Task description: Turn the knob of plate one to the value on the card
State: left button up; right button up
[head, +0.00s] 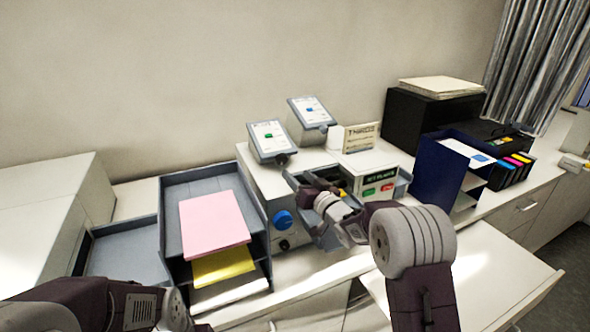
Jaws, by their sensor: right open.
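A white box-shaped machine stands mid-counter with a blue knob (283,221) on its front and a small dark round part (284,244) below it. I cannot read which plate this knob belongs to. A cream card (361,137) with print too small to read stands on top of the machine. A sign panel (380,178) with a green and a red button is on the right part of the front. My right gripper (317,186) is open, in front of the machine, right of the blue knob and apart from it. My left arm shows at lower left; its gripper is out of view.
A grey paper tray (174,205) with pink and yellow sheets is on the left. A dark blue organizer (433,172) and a black printer (408,120) are on the right.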

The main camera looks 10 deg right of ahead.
aim_at(283, 161)
jog(key=shift+s+a+r+n+h, duration=0.15)
jog(key=shift+s+r+n+h, duration=0.15)
jog(key=shift+h, duration=0.1)
jog(key=shift+a+f, duration=0.1)
jog(key=shift+f, duration=0.05)
jog(key=p+x, duration=0.4)
jog(key=x, duration=0.4)
jog(key=shift+w+p, duration=0.15)
jog(key=shift+p, duration=0.15)
pick_arm(q)
notch_tip(283, 161, up, 6)
jog(key=shift+f, duration=0.15)
pick_arm(e)
jog(key=shift+w+a, duration=0.1)
jog(key=shift+w, duration=0.25)
jog(key=shift+f, duration=0.1)
jog(key=shift+c, duration=0.4)
